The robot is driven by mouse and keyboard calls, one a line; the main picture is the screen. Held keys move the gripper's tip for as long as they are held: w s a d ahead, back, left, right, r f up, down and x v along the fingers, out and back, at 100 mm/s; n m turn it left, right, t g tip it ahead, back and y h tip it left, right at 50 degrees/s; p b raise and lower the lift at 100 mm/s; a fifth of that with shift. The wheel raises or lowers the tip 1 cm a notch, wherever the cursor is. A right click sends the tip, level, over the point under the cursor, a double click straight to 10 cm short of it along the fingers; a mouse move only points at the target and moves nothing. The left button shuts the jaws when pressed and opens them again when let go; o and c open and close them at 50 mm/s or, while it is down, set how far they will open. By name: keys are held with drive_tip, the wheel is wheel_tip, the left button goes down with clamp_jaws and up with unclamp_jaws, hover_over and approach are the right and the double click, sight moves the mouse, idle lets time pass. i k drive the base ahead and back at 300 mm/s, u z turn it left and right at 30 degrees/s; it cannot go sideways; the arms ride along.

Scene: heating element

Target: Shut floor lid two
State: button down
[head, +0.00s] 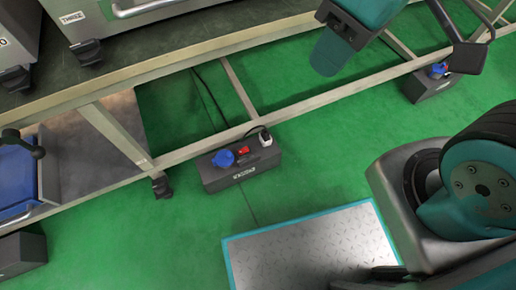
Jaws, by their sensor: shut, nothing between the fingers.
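A metal tread plate (310,250) with a teal border lies at the bottom centre of the head view, on the green floor. It looks like a floor lid, but I see no number on it. It appears flat; its lower part runs out of the picture, and its right side is partly covered by my body. I cannot make out a hinge or handle. A dark piece (385,272) shows at its lower right edge; I cannot tell what it is. I cannot identify my gripper in this view.
A dark box (240,172) with a blue knob, a red switch and a white plug sits beyond the plate. A similar box (432,86) stands at upper right. A beige rail frame (200,148) crosses the view. Green floor between box and plate is clear.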

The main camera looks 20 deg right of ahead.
sight(225, 158)
drive_tip(key=z, duration=1.55)
drive_tip(key=k, duration=0.35)
drive_tip(key=u, duration=0.85)
